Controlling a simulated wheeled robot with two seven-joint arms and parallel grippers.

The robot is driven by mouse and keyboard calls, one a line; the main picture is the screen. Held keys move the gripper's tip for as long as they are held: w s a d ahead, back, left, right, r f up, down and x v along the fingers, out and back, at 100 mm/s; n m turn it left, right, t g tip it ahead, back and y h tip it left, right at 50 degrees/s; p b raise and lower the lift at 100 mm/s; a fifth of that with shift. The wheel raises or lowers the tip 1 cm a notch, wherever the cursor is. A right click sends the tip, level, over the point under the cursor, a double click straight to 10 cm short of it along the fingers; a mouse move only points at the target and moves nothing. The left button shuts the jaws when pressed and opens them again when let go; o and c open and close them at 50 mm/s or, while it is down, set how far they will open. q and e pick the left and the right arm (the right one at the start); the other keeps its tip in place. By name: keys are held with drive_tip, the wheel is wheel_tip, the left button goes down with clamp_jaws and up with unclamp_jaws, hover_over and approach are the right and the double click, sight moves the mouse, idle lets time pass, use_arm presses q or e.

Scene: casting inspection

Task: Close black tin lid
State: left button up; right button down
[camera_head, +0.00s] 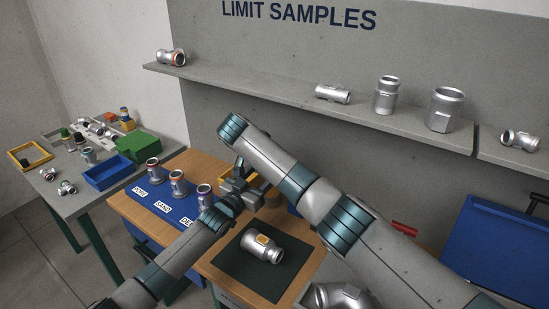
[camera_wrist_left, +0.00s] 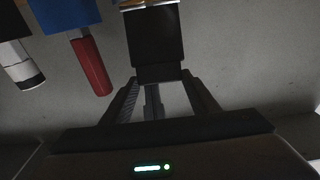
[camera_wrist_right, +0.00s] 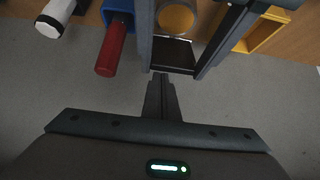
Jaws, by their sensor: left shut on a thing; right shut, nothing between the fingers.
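My left gripper (camera_wrist_left: 160,80) is shut on the black tin (camera_wrist_left: 155,45), which sits between its fingers. In the right wrist view the tin is open, with a round amber disc (camera_wrist_right: 176,18) inside and the dark lid (camera_wrist_right: 172,54) standing out on the near side. My right gripper (camera_wrist_right: 161,78) is shut and empty, its tips close to the lid; I cannot tell whether they touch it. In the head view both grippers meet above the wooden bench, and the tin is mostly hidden there.
A silver fitting (camera_head: 262,247) lies on a dark mat (camera_head: 238,272). Several fittings stand on a blue board (camera_head: 178,210) left of the grippers. A yellow bin (camera_wrist_right: 264,34) and a red-handled tool (camera_wrist_right: 111,48) are near my right gripper. A grey shelf (camera_head: 290,94) runs behind.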

use_arm(q)
drive_tip(key=shift+f, duration=0.3)
drive_tip(key=shift+d, duration=0.1)
drive_tip(key=shift+s+r, duration=0.1)
drive_tip(key=shift+r, duration=0.05)
use_arm(e)
drive_tip(key=shift+s+a+f, duration=0.5)
drive_tip(key=shift+s+a, duration=0.1)
drive_tip(key=shift+s, duration=0.2)
use_arm(q)
drive_tip(key=o, duration=1.2)
drive_tip(key=shift+r, duration=0.1)
drive_tip(key=shift+c, duration=0.2)
drive_tip(key=o, duration=0.3)
drive_tip(key=shift+d, duration=0.1)
drive_tip(key=shift+o, duration=0.2)
drive_tip(key=shift+w, duration=0.2)
use_arm(e)
drive_tip(key=shift+w+d, duration=0.2)
drive_tip(key=shift+w, duration=0.1)
